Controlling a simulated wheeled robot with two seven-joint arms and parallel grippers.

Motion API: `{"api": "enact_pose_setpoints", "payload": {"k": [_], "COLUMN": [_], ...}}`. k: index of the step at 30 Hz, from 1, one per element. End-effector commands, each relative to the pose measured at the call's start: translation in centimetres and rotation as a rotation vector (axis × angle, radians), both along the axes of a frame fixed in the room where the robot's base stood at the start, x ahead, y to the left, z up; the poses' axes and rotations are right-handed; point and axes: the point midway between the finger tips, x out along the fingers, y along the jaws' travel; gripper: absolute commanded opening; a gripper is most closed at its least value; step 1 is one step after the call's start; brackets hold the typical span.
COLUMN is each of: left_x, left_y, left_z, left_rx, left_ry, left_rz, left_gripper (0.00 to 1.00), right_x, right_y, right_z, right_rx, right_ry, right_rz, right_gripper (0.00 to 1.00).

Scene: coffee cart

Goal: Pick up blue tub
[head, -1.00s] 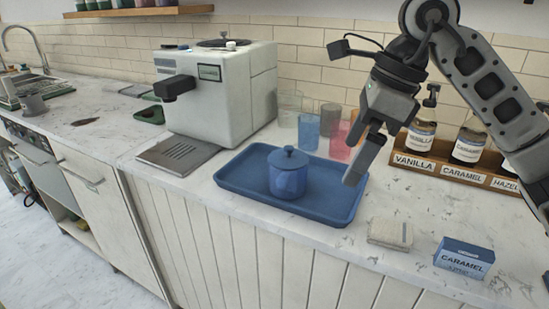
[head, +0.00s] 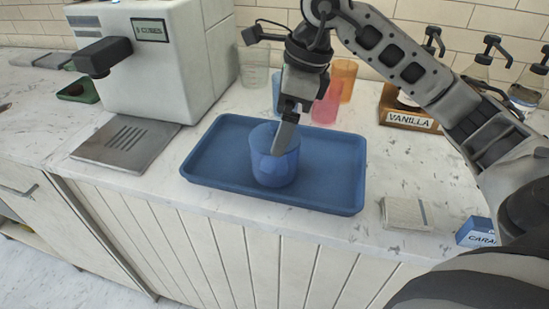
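The blue tub (head: 268,168) stands upright on the blue tray (head: 335,196), near its middle. My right gripper (head: 286,138) points down at the tub from above. One finger shows in front of the tub's upper right side and overlaps it in the picture. The other finger is hidden, so I cannot tell whether the gripper is open or closed on the tub. The gripper hides part of the tub's top, and the lid's knob is not visible. My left gripper is not in view.
A white coffee machine (head: 165,60) with a drip tray (head: 125,143) stands left of the tray. Coloured cups (head: 326,106) stand close behind. The syrup rack (head: 408,118), a folded cloth (head: 405,213) and a caramel box (head: 478,232) lie to the right.

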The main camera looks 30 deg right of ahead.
Motion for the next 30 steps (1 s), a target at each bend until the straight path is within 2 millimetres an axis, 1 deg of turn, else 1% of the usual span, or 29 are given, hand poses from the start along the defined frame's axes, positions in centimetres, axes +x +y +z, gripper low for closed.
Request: {"api": "enact_pose_setpoints", "payload": {"k": [1,5,7,12,15,18,24,25,26,27,30], "left_x": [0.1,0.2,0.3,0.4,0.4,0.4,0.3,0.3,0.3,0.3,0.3], "left_y": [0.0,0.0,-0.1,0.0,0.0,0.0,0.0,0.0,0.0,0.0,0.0], "left_z": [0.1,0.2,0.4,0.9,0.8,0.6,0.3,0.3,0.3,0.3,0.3], "left_rx": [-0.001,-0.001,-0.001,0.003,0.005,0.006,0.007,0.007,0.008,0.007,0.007], "left_ry": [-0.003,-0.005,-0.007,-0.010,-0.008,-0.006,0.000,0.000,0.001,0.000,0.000], "left_rz": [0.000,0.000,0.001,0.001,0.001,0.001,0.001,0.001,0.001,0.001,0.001], "left_gripper": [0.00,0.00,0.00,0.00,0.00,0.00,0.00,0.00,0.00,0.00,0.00], "right_x": [0.0,0.1,0.2,0.5,0.7,0.8,0.9,0.9,0.9,0.9,0.9], "right_y": [0.1,0.3,0.3,0.7,1.0,1.0,1.0,1.0,1.0,1.0,1.0], "right_z": [-0.5,-1.1,-1.8,-4.4,-5.5,-6.0,-6.0,-6.0,-6.0,-6.0,-6.0], "right_rx": [-0.001,0.000,0.000,0.002,0.001,0.000,0.000,0.000,0.000,0.000,0.000], "right_ry": [0.003,0.001,0.003,0.006,0.003,0.000,0.000,0.000,0.000,0.000,0.000], "right_rz": [0.001,0.001,0.003,0.003,0.003,0.002,0.002,0.002,0.002,0.002,0.002], "right_gripper": [1.00,1.00,1.00,1.00,1.00,1.00,1.00,0.94,0.86,0.75,0.49]}}
